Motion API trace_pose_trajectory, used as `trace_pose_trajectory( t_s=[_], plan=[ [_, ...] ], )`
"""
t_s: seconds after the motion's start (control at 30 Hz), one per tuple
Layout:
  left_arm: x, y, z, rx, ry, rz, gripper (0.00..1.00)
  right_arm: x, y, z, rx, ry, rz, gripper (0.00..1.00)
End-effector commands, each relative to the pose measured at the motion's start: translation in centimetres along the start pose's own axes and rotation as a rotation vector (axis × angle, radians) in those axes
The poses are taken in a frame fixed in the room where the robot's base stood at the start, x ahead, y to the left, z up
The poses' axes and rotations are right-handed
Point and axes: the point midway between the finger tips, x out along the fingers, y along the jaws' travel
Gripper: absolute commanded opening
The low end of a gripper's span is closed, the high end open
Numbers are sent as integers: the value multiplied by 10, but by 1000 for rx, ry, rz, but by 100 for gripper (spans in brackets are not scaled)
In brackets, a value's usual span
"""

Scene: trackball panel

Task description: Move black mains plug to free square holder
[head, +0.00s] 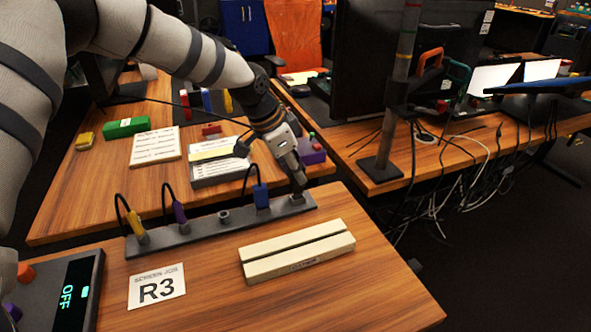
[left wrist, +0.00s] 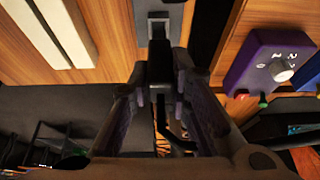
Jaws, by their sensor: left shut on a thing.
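A dark grey holder strip (head: 200,232) lies along the back of the near table, with several square holders. A yellow plug (head: 137,224), a purple plug (head: 180,212) and a blue plug (head: 261,195) stand in it. The square holder (head: 224,217) between purple and blue is empty. My left gripper (head: 296,184) points down at the strip's right end. In the left wrist view its fingers are shut on the black mains plug (left wrist: 159,72), beside the strip's end (left wrist: 158,25). Whether the plug is seated there is hidden. My right gripper is not in view.
A cream slotted block (head: 297,252) and an R3 card (head: 157,287) lie in front of the strip. A dark box with an OFF display (head: 68,290) is at left. A purple box with a knob (left wrist: 265,62) is near the gripper. Cables loop above the plugs.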

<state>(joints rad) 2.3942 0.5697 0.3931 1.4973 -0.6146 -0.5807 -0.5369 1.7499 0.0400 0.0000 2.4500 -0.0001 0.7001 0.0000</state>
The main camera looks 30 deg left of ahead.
Motion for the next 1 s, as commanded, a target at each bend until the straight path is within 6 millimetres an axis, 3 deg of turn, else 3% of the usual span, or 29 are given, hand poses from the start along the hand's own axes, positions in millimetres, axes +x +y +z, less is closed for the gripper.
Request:
trace_pose_trajectory(
  t_s=[1.0],
  plan=[
    [21, 1, 9, 0, -2, 2, 0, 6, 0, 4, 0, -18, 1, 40]
  ],
)
